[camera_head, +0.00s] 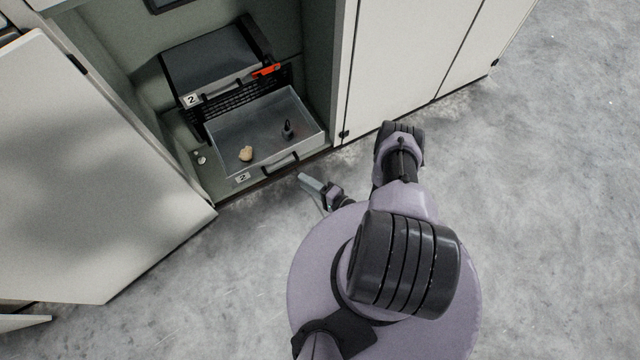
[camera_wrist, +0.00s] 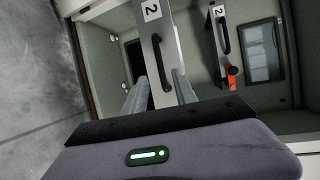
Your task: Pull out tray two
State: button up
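A grey open tray (camera_head: 222,128) marked 2 sticks out at the front of the cabinet, with a dark bar handle (camera_head: 281,163) on its front. Inside it lie a tan lump (camera_head: 246,154) and a small dark object (camera_head: 288,131). In the wrist view, the tray's front (camera_wrist: 148,42) and its handle (camera_wrist: 160,65) are ahead of my gripper (camera_wrist: 160,82). The two fingers are apart, one to each side of the handle's lower end in the picture. In the head view my gripper (camera_head: 308,182) is outside the cabinet, short of the handle, and nothing shows between its fingers.
Behind the tray is a dark-topped unit (camera_head: 210,60), also marked 2, with a handle and an orange latch (camera_head: 265,71). An open white door (camera_head: 90,170) stands at left; closed doors (camera_head: 400,60) are at right. Small pale bits (camera_head: 200,157) lie beside the tray. The floor at right is clear.

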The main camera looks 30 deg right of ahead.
jog(key=v, duration=0.6)
jog(key=shift+s+p, duration=0.3)
jog(key=shift+s, duration=0.05)
jog(key=shift+d+r, duration=0.1)
jog(key=shift+d, duration=0.05)
